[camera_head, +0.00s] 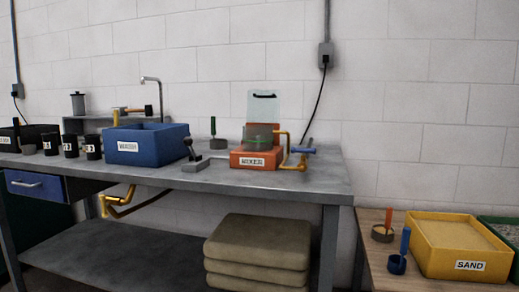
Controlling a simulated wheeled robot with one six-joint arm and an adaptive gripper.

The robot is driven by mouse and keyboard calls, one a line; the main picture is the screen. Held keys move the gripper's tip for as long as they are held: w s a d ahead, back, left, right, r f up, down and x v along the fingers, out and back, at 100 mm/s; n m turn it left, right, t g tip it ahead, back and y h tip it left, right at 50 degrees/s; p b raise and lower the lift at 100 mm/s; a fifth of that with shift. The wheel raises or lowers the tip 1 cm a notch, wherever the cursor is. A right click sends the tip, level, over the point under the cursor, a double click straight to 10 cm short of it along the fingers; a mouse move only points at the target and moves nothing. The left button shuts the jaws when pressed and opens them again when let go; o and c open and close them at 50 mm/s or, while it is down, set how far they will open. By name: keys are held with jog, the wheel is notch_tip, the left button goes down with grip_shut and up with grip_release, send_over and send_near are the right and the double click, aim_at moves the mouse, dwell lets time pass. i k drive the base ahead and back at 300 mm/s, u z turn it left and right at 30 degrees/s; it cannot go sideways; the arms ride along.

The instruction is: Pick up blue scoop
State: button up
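A blue scoop (397,265) stands on the low wooden table at the lower right, just left of the yellow sand bin (431,262). Its round cup is dark blue and its handle rises upright. Behind it is another scoop (382,236) with a brownish cup and an orange upright handle. The two scoops stand close together, and I cannot tell whether they touch. My gripper is not in view.
Folded sacks (258,240) lie beneath. A green bin (507,232) stands at the right edge.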

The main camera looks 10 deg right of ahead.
aim_at(401, 249)
jog(key=u, duration=1.45)
jog(key=i, duration=1.75)
jog(key=z, duration=2.85)
jog(key=i, duration=0.5)
jog(key=z, duration=0.1)
